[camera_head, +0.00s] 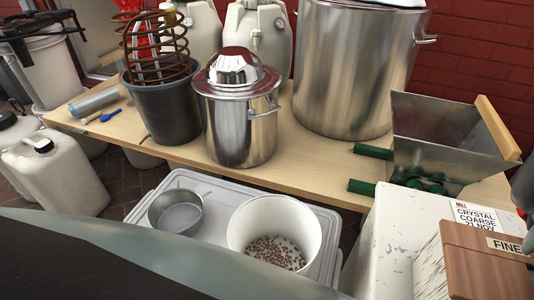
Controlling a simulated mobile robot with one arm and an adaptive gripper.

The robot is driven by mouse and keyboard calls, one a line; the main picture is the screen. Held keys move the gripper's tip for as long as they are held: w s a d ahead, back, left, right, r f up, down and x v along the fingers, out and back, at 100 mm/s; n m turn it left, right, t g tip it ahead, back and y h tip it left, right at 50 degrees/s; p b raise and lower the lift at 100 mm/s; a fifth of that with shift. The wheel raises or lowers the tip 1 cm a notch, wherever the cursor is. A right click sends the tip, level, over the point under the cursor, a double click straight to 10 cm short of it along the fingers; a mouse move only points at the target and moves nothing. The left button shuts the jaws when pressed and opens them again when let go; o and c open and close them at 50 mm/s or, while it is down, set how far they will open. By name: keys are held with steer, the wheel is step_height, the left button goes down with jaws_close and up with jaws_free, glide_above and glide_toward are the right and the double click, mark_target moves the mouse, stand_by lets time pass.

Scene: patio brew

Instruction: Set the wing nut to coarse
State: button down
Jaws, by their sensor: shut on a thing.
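The grain mill shows at the right: a grey metal hopper (440,140) with a wooden bar on its right rim and green parts (425,183) under it. I cannot make out the wing nut; that side is cut off or covered. Dark grey parts at the right picture edge (525,187) look like part of my gripper, with a small red spot below. Its fingertips and what lies between them are not clear. A brown wooden piece (478,262) labelled FINE stands in front of a white worn box (385,240) bearing a label that reads CRYSTAL COARSE.
A white bucket (238,236) holding grain and a steel pan (160,218) stand on a light grey lid (210,186). A wooden table (310,165) carries a steel pot (240,135), a large kettle (352,70) and a dark bucket (165,130) with a copper coil. Canisters stand at left.

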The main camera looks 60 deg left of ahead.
steer(key=shift+a, duration=0.1)
steer(key=c, duration=1.2)
jaws_free()
steer(key=shift+s, duration=0.1)
steer(key=shift+r+p, duration=0.15)
steer(key=shift+p, duration=0.4)
steer(key=p, duration=0.2)
steer(key=shift+a+r+p, duration=0.1)
steer(key=shift+r+p, duration=0.1)
steer(key=shift+p, duration=0.1)
steer(key=shift+h+p, duration=0.3)
steer(key=shift+p, duration=0.35)
steer(key=shift+a+t+p, duration=0.1)
steer(key=shift+t+p, duration=0.3)
steer(key=shift+p, duration=0.3)
steer(key=p, duration=0.3)
steer(key=h+p, duration=0.1)
steer(key=p, duration=0.2)
steer(key=shift+s+f+t+h, duration=0.15)
steer(key=shift+f+t+h, duration=0.05)
steer(key=shift+t+h, duration=0.1)
